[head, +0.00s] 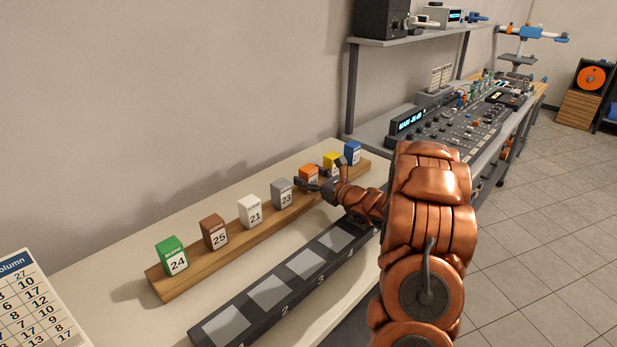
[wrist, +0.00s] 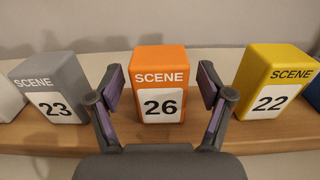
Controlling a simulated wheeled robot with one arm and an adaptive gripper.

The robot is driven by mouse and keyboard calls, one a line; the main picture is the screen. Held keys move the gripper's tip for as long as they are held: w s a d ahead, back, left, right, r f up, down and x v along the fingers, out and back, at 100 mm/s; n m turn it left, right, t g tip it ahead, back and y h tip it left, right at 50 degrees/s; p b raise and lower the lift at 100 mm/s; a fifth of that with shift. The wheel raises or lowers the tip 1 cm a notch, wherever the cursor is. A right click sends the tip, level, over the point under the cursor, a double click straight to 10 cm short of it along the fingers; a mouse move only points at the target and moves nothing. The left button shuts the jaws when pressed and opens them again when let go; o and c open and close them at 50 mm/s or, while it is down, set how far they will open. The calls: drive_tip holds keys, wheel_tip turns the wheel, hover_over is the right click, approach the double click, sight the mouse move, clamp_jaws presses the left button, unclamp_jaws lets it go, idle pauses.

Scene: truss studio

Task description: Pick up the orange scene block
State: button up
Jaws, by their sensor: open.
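The orange scene block (wrist: 160,62), labelled SCENE 26, stands upright on the wooden rail in the wrist view. My gripper (wrist: 161,90) is open, with one finger on each side of the block and a small gap visible on both sides. In the head view the orange block (head: 308,172) is partly hidden behind my gripper (head: 322,182), which reaches in from the right. The block rests on the rail (head: 240,238) and is not held.
The grey block 23 (wrist: 50,88) stands left of the orange one and the yellow block 22 (wrist: 272,82) right. White (head: 250,210), brown (head: 214,231), green (head: 171,255) and blue (head: 352,152) blocks share the rail. A dark slotted tray (head: 238,301) lies in front.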

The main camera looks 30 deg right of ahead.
drive_tip(key=shift+w, duration=0.25)
drive_tip(key=shift+c, duration=0.3)
drive_tip(key=c, duration=1.2)
drive_tip(key=shift+r, duration=0.1)
drive_tip(key=shift+c, duration=0.2)
